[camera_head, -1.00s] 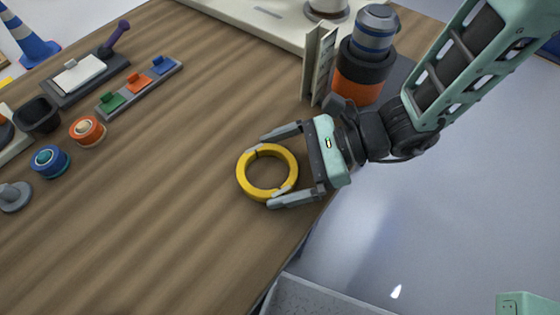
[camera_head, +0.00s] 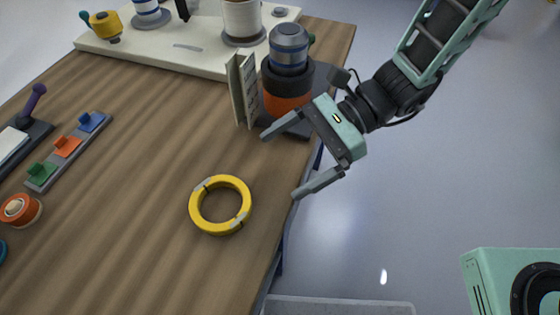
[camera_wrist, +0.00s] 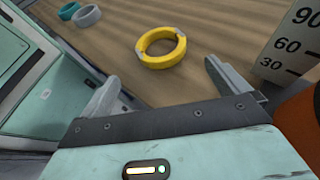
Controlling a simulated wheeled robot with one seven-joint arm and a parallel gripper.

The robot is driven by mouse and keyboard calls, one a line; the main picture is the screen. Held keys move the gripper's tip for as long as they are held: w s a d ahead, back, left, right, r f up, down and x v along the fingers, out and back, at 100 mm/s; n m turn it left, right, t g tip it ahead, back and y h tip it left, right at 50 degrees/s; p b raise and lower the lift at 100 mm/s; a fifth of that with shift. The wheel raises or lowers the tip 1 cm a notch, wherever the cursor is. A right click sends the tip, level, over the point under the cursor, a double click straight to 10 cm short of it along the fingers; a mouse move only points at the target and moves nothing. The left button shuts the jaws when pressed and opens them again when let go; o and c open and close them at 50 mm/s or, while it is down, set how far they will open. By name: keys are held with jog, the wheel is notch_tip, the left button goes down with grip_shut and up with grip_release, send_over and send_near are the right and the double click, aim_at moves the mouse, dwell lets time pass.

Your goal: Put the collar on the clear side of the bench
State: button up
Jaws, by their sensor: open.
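The collar is a yellow ring with grey joints (camera_head: 195,212). It lies flat on the wooden bench (camera_head: 130,215) near the bench's right edge. It also shows in the wrist view (camera_wrist: 163,61), beyond the fingertips and apart from them. My gripper (camera_head: 283,165) is open and empty, to the upper right of the collar at the bench's right edge. Both fingers also show in the wrist view (camera_wrist: 160,80), spread wide with nothing between them.
An orange and black cylinder (camera_head: 287,85) and an upright scale plate (camera_head: 242,90) stand close beyond my gripper. A cream board (camera_head: 180,50) with spools lies at the back. Bench between is bare.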

jog(key=s+d+r+n+h, duration=0.4)
jog(key=s+d+n+h, duration=0.35)
jog(key=n, duration=0.25)
jog(key=w+d+r+n+t+h, duration=0.1)
jog(key=d+r+n+t+h, duration=0.1)
jog(key=d+n+t, duration=0.4)
jog(key=d+n+h, duration=0.1)
jog(key=n, duration=0.3)
jog(key=shift+w+r+t+h, duration=0.3)
jog(key=shift+w+h, duration=0.05)
notch_tip(320, 180, up, 8)
jog(key=p, duration=0.8)
